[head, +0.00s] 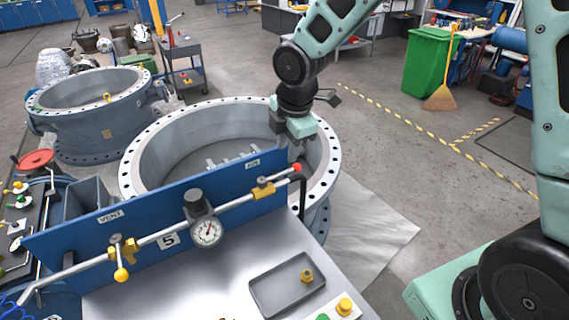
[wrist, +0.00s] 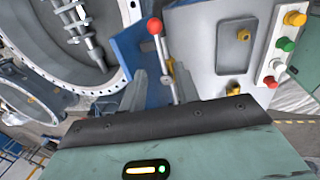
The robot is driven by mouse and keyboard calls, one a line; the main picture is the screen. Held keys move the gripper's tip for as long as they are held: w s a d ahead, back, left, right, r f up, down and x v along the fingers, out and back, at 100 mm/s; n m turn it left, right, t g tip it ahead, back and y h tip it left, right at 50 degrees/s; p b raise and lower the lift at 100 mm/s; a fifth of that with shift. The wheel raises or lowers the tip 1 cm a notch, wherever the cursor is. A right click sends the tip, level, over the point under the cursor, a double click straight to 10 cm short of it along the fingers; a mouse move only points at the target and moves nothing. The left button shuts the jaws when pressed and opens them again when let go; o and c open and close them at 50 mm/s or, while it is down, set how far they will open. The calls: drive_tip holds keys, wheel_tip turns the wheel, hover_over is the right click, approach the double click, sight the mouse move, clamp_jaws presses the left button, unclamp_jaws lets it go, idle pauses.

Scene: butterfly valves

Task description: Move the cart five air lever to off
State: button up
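Cart five has a blue panel (head: 160,215) with a label "5" (head: 168,240). The air lever's red ball (head: 297,167) sits at the panel's right end, by the yellow air valve (head: 263,189). Its handle appears to lie roughly along the pipe (head: 235,204). My gripper (head: 291,146) is just above and behind the red ball. In the wrist view the red ball (wrist: 155,26) shows ahead of my gripper (wrist: 161,72), whose fingers are apart on either side of the lever rod. Contact cannot be told. The yellow-ball vent lever (head: 121,274) hangs across the pipe at the left.
A gauge (head: 206,232) sits mid-pipe. A grey tray (head: 288,284) with a brass fitting and a button box (head: 338,308) are on the cart top. A large flanged ring (head: 150,150) stands behind the panel. Open floor lies to the right.

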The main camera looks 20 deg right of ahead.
sight(284, 172)
drive_tip(key=f, duration=0.3)
drive_tip(key=w+f, duration=0.1)
drive_tip(key=f, duration=0.3)
drive_tip(key=shift+w+a+p, duration=0.1)
drive_tip(key=shift+w+p, duration=0.1)
drive_tip(key=shift+p, duration=0.1)
clamp_jaws()
